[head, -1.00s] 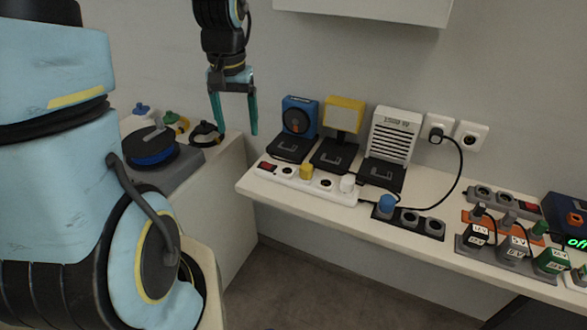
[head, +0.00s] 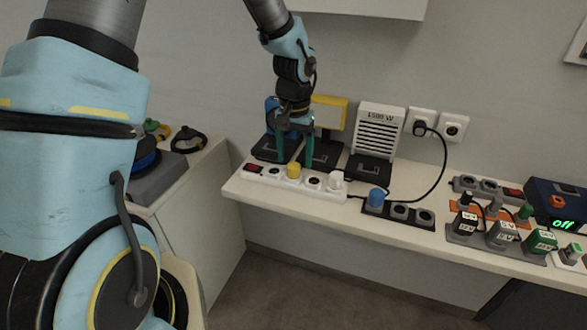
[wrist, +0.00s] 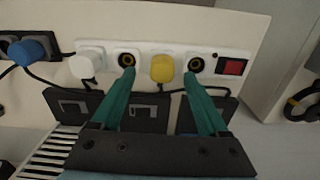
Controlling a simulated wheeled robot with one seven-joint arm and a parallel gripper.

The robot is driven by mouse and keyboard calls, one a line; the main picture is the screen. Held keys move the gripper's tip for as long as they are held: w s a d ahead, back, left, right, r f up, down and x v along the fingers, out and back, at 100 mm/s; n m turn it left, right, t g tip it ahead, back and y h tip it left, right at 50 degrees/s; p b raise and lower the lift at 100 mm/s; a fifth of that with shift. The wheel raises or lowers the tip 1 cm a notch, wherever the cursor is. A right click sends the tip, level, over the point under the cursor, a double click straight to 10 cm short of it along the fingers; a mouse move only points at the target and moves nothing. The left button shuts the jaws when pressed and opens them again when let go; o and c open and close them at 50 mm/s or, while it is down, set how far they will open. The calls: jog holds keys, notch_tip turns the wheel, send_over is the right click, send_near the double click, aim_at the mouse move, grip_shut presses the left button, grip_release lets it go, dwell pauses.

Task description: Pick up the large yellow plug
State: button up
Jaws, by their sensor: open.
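The large yellow plug (head: 294,171) sits in the white power strip (head: 268,173) near the shelf's front edge. In the wrist view the yellow plug (wrist: 162,69) lies between my two green fingertips, a little beyond them, with an empty socket on each side. My gripper (head: 295,163) is open and points down at the strip, just behind the plug in the head view. In the wrist view my gripper (wrist: 160,72) is empty, its fingers spread on both sides of the plug. I cannot tell the exact height of the fingertips above the strip.
A blue plug (head: 376,197) is in a dark strip to the right. Black-based devices, including a white heater (head: 380,130), stand close behind. More plugs and strips fill the right side.

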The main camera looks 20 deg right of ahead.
aim_at(294, 165)
jog(key=shift+w+f+p, duration=0.15)
jog(key=shift+f+p, duration=0.2)
jog(key=shift+f, duration=1.35)
grip_shut()
